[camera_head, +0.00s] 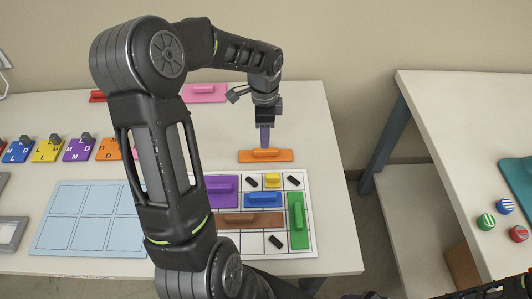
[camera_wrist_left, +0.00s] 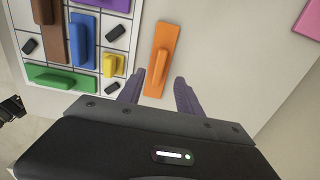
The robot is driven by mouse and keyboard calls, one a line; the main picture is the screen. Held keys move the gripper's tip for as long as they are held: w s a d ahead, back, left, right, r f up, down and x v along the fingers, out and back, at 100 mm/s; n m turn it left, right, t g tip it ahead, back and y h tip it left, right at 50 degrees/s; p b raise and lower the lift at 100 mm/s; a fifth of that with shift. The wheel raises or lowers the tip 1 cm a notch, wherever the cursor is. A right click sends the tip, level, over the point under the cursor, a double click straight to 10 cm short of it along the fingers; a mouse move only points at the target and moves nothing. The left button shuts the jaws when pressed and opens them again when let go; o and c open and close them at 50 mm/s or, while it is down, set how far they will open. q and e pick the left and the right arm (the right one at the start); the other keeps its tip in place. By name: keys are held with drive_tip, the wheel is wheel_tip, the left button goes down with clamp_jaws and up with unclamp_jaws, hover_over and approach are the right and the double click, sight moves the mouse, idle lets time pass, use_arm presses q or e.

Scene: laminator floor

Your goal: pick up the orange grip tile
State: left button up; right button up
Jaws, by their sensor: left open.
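The orange grip tile (camera_head: 277,157) is a flat orange strip with a raised grip bar, lying on the table behind the grid board. In the left wrist view the orange grip tile (camera_wrist_left: 163,50) points toward the gripper. My left gripper (camera_head: 265,143) is above the tile, pointing down. In the left wrist view its two fingers (camera_wrist_left: 158,88) are apart, one on each side of the tile's near end, with nothing held. I cannot tell from the views how high the fingertips are above the tile. My right gripper is not in view.
The white grid board (camera_head: 308,244) holds purple, yellow, blue, brown and green grip tiles and several small black pieces. A pink tile (camera_head: 205,95) lies at the back. A light-blue panel (camera_head: 75,215) lies at left. A second table (camera_head: 440,110) stands right, across a gap.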

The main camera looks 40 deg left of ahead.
sight(266, 153)
use_arm(q)
drive_tip(key=shift+f, duration=0.75)
drive_tip(key=shift+d+f+p, duration=0.15)
drive_tip(key=shift+f+p, duration=0.65)
drive_tip(key=shift+f, duration=1.8)
clamp_jaws()
